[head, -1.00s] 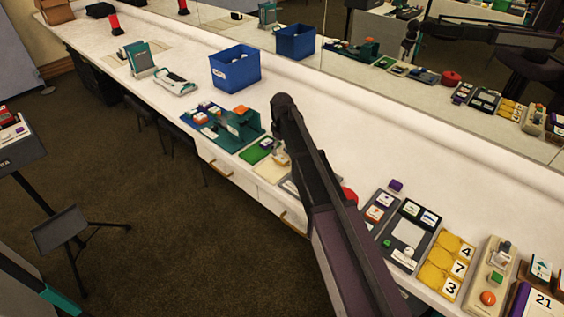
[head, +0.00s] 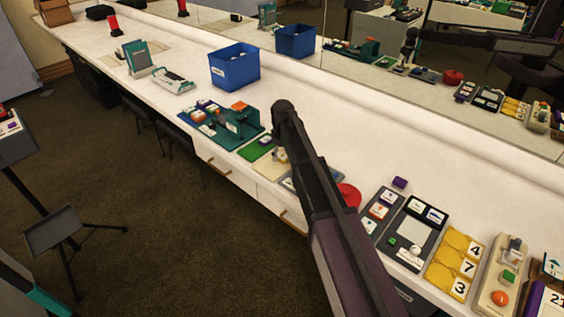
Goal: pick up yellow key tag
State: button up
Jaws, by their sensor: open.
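I cannot make out a yellow key tag for certain in the head view. My arm reaches up from the bottom over the counter, and my gripper (head: 281,122) is at its dark far end. Its fingers are mostly hidden by the arm, and nothing shows held in it. It is above the counter, right of the teal stand (head: 238,125) and close to a green-and-beige board (head: 257,150). The arm hides part of the counter and some items below it.
A blue bin (head: 235,70) stands behind the teal stand. A red round object (head: 349,195) is right of my arm. Further right are a dark tray (head: 408,235), yellow numbered trays (head: 440,262) and a beige panel (head: 497,285). A mirror (head: 450,95) runs along the back; the counter before it is mostly clear.

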jog(key=shift+f, duration=0.15)
dwell(0.5)
jog(key=c, duration=1.1)
